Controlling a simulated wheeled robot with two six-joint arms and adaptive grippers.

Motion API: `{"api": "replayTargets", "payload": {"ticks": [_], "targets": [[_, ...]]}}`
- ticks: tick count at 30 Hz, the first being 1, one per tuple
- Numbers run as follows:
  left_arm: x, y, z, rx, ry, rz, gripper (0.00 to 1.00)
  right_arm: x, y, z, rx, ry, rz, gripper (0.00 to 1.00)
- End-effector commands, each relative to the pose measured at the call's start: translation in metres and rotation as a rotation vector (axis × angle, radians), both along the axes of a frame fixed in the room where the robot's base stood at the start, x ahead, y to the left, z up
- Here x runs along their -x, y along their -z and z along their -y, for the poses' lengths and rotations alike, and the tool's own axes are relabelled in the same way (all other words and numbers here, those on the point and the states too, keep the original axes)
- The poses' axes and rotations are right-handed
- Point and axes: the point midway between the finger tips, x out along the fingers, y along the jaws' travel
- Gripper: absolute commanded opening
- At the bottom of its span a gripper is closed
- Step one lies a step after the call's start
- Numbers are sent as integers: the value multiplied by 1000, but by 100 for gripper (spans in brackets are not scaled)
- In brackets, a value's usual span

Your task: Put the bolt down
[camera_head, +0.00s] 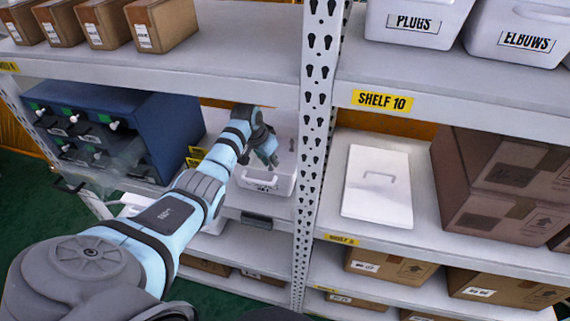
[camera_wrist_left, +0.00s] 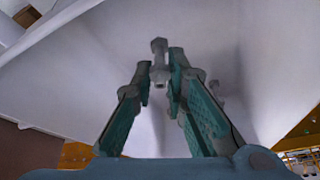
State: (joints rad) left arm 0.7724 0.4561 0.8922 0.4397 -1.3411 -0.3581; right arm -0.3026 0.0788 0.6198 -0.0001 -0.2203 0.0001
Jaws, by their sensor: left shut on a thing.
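The bolt (camera_wrist_left: 158,62) is small and grey and sits between the fingertips of my left gripper (camera_wrist_left: 160,75) in the left wrist view. The gripper is shut on it, with pale smooth walls of a container around and beyond it. In the head view my left gripper (camera_head: 268,157) points down at a white bin (camera_head: 264,184) with a handle on the shelf left of the post. The bolt cannot be made out in the head view. A small grey object (camera_wrist_left: 215,90) lies beyond the right finger; what it is cannot be told. My right gripper is out of view.
A perforated upright post (camera_head: 313,130) stands just right of the bin. A white lid (camera_head: 378,205) with a handle lies on the right shelf beside brown boxes (camera_head: 500,185). A blue drawer cabinet (camera_head: 150,115) is on the left. A shelf board (camera_head: 230,75) runs above the gripper.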

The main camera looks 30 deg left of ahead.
Motion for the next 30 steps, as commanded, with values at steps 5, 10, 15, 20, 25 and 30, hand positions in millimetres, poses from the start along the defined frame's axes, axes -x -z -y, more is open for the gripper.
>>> {"api": "replayTargets", "payload": {"ticks": [5,10,15,20,25,30], "targets": [[2,28,-1,-1,0,-2,0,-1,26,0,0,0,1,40],[1,29,0,-2,1,-1,0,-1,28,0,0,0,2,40],[1,28,1,-1,2,0,0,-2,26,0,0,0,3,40],[1,31,1,-1,2,-1,18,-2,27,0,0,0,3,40],[1,30,0,-2,1,0,34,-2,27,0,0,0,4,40],[1,30,0,-2,1,0,34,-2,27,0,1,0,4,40]]}}
